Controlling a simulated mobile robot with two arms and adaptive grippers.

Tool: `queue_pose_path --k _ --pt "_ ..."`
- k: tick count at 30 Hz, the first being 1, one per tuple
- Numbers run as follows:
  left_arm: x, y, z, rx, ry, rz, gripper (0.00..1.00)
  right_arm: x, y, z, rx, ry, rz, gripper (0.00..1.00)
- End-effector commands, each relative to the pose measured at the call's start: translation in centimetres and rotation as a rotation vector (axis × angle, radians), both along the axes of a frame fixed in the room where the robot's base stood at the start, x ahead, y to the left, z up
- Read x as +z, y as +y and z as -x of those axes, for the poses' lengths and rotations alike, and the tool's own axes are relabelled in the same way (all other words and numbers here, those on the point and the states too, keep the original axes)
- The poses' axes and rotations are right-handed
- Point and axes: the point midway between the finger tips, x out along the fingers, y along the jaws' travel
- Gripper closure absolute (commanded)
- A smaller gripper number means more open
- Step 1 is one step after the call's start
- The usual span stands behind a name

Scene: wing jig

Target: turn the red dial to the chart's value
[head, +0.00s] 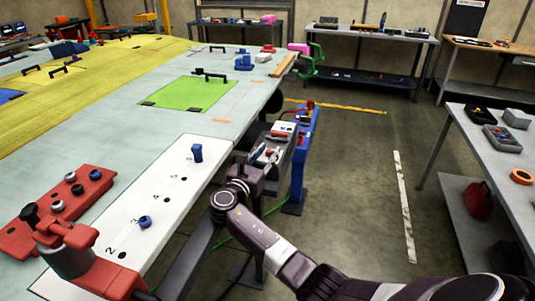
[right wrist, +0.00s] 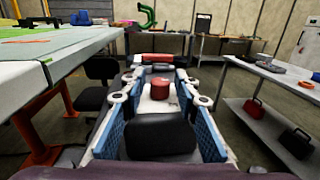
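The red dial (right wrist: 160,89) is a short red cylinder on a pale panel in the right wrist view, straight ahead between my right gripper's fingers. A gap shows on each side of it, so the fingers look apart from it. My right gripper (head: 266,155) is open and empty, in front of the grey box (head: 285,128) on the blue stand (head: 303,150) in the head view. The gripper partly hides the box front. I cannot make out the dial's pointer or marks. No readable chart of values shows. My left gripper is not in view.
The long table with a numbered white strip (head: 175,180), blue pegs and a red fixture (head: 72,205) lies to the left. A grey side table (head: 487,165) with trays stands to the right. The floor between them is mostly clear.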

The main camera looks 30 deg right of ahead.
Motion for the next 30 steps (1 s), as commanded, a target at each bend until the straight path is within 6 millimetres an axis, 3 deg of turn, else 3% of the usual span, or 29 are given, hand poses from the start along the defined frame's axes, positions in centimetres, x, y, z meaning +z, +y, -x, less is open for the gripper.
queue_pose_path --k 11,24,30 --pt "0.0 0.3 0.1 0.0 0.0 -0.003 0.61 0.2 0.0 0.0 -0.001 0.001 -0.002 0.64" --pt "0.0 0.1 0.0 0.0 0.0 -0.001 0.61 7.7 0.0 0.0 0.0 -0.002 -0.001 0.64" --pt "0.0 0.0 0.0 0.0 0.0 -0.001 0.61 9.6 0.0 0.0 -0.001 0.001 -0.002 0.64"
